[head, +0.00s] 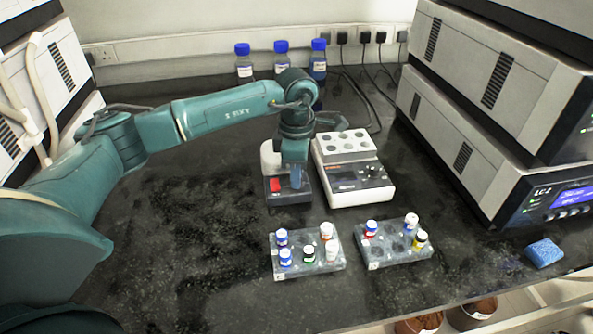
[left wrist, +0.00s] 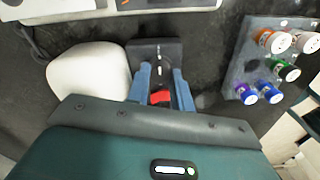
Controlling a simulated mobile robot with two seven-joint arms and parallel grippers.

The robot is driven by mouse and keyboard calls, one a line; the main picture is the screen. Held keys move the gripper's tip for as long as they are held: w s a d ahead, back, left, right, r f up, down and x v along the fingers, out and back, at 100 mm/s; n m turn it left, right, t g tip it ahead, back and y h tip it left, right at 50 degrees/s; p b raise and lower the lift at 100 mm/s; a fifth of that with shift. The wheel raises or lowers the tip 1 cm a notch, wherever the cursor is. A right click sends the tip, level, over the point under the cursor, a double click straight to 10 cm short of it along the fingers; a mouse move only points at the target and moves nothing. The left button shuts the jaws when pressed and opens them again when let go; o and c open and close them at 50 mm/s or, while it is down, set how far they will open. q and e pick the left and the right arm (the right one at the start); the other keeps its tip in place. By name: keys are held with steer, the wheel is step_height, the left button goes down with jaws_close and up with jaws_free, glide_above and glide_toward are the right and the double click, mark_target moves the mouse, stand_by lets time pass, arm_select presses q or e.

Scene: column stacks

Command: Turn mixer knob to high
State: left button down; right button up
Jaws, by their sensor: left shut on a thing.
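The mixer stands in the middle of the bench in the head view, with a dark base (head: 277,200), a white rounded body behind it and a red switch (head: 275,185) on its top left. My left gripper (head: 296,184) points down onto the right part of this base, beside the switch. In the left wrist view its two blue fingers (left wrist: 161,78) straddle the dark panel (left wrist: 170,46) and are shut on the mixer knob. The knob is dark and mostly hidden, so its setting cannot be read. The white body (left wrist: 88,82) and red switch (left wrist: 160,98) also show there. My right gripper is out of view.
A white heating block instrument (head: 358,190) stands close right of the mixer. Two vial racks (head: 307,266) (head: 398,250) lie in front. Blue-capped bottles (head: 281,62) stand behind, and a blue sponge (head: 544,252) lies at right. The bench left of the mixer is clear.

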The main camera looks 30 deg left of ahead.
arm_select(q)
steer(key=c, duration=1.5)
jaws_free()
steer(key=shift+r, duration=0.15)
step_height(320, 180, up, 13)
steer(key=shift+p, duration=0.3)
